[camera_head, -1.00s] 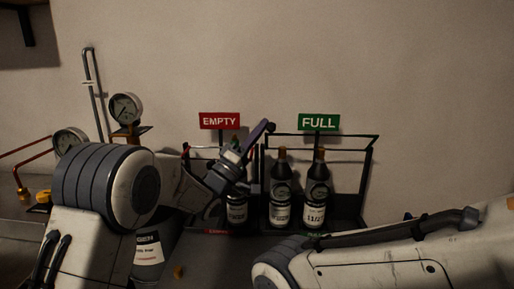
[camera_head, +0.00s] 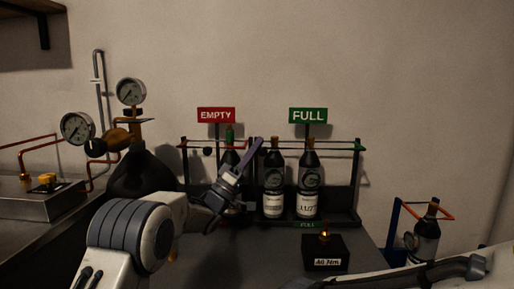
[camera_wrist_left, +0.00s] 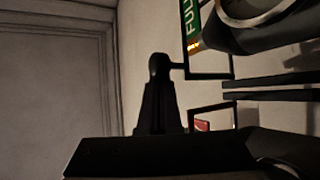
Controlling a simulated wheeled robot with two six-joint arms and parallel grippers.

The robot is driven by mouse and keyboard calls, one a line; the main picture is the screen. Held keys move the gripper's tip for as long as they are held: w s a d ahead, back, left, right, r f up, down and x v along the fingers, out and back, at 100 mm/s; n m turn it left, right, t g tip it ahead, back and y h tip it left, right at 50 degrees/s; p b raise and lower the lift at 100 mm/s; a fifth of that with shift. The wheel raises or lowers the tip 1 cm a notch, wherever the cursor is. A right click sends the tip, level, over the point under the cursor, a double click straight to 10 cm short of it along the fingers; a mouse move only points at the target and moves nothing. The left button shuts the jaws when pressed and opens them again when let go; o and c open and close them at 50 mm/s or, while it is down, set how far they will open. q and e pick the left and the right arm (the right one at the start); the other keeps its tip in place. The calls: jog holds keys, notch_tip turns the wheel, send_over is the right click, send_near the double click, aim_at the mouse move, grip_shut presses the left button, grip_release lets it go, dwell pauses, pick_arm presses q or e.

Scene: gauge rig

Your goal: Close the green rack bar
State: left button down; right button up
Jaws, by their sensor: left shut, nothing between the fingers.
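The FULL rack (camera_head: 355,190) stands against the wall under a green FULL sign (camera_head: 308,116) and holds two dark bottles (camera_head: 308,185). A thin bar with a green right end (camera_head: 359,147) runs along the rack's top at bottle-neck height; whether it is latched I cannot tell. My left gripper (camera_head: 254,147) is shut and empty, raised at the rack's left side beside the left bottle; contact with the bar is unclear. In the left wrist view my dark shut fingers (camera_wrist_left: 158,72) point up beside the rack frame, near the green sign. My right gripper is not in view.
The EMPTY rack (camera_head: 184,165) with a red sign stands directly left, holding a bottle. Gauges (camera_head: 77,128) and copper pipes are farther left. A black labelled box (camera_head: 325,252) sits in front of the FULL rack. A bottle in a blue stand (camera_head: 393,228) is at right.

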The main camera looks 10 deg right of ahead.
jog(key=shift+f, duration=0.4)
jog(key=shift+b, duration=0.3)
